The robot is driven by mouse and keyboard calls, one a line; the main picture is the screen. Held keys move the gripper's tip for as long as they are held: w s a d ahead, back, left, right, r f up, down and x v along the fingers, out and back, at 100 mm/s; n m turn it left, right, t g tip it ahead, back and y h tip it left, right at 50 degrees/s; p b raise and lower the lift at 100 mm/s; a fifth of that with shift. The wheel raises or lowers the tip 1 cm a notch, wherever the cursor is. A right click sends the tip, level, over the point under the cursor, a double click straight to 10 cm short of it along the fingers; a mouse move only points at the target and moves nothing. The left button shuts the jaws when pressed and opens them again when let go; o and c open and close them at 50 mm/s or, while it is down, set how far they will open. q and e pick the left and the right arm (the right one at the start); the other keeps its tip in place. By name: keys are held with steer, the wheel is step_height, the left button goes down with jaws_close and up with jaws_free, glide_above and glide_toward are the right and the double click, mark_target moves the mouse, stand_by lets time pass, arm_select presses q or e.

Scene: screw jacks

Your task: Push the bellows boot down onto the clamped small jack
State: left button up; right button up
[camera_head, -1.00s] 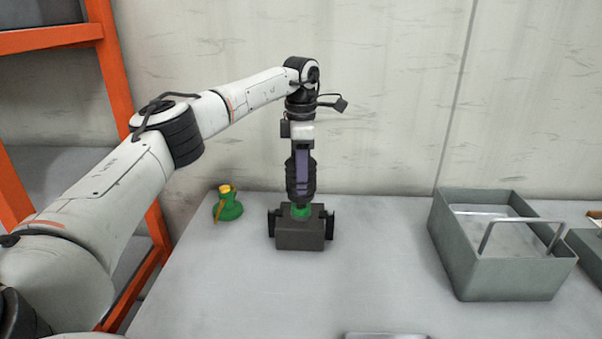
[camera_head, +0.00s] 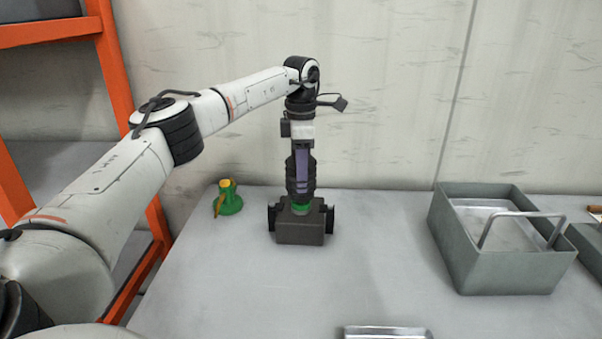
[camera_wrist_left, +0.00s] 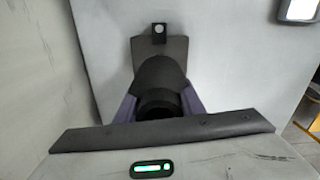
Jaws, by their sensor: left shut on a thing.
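The black ribbed bellows boot (camera_head: 312,180) stands upright above the clamp, in my left gripper (camera_head: 302,170). The purple fingers are shut on it from its sides. In the left wrist view the boot (camera_wrist_left: 160,78) sits between the fingers (camera_wrist_left: 159,108). The small jack (camera_head: 300,208) shows only as a green band just under the boot; the rest of it is hidden. It stands in a dark grey clamp (camera_head: 300,232) with black side jaws. I cannot tell how far the boot reaches over the jack. My right gripper is not in view.
A green jack with a yellow top (camera_head: 229,199) stands left of the clamp. A grey bin (camera_head: 505,268) with a metal handle stands at the right. A metal tray (camera_head: 388,333) shows at the front edge. An orange rack (camera_head: 125,90) is at the left. The table between is clear.

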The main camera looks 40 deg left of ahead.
arm_select(q)
steer(key=shift+f+b, duration=0.3)
steer(key=shift+f, duration=1.75)
steer(key=o, duration=1.2)
steer(key=shift+f, duration=0.1)
step_height(320, 180, up, 10)
steer(key=shift+r, duration=0.2)
